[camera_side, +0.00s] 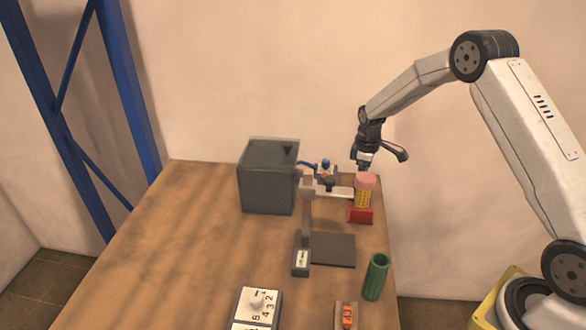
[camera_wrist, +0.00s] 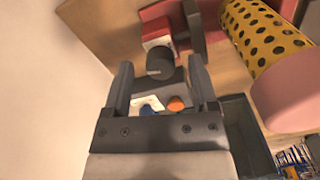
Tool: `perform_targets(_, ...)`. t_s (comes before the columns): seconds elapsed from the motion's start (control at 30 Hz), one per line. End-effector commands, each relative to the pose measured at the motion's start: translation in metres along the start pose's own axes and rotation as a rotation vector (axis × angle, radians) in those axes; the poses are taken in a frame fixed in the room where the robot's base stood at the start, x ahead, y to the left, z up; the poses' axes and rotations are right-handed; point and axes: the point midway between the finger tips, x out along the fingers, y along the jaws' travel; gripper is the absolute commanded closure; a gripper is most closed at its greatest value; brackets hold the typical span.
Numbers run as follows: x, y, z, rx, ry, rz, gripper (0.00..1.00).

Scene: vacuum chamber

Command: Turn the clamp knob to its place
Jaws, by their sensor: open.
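My gripper (camera_side: 366,160) is open in the side view, above the right rear of the table. In the wrist view its two dark fingers (camera_wrist: 160,72) stand apart, with a dark round piece (camera_wrist: 160,62) showing between and beyond their tips; I cannot tell whether they touch it. A small fixture with a blue part (camera_side: 326,164) stands beside the dark grey box (camera_side: 267,178). I cannot tell for certain which piece is the clamp knob.
A yellow perforated cylinder with a pink top (camera_side: 364,192) stands on a red base (camera_side: 360,216) close to my gripper. A green tube (camera_side: 376,276), a grey plate (camera_side: 333,250) and a numbered white panel (camera_side: 252,312) are nearer the front. The table's left side is clear.

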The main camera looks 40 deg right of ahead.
Motion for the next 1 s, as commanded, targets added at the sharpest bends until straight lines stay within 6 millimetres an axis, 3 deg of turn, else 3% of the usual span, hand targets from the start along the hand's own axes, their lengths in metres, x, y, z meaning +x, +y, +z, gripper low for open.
perform_targets(0.53,-0.063,0.0,0.0,-0.001,0.001,0.001,0.25)
perform_targets(1.0,-0.073,0.0,0.0,-0.001,0.0,0.0,0.25)
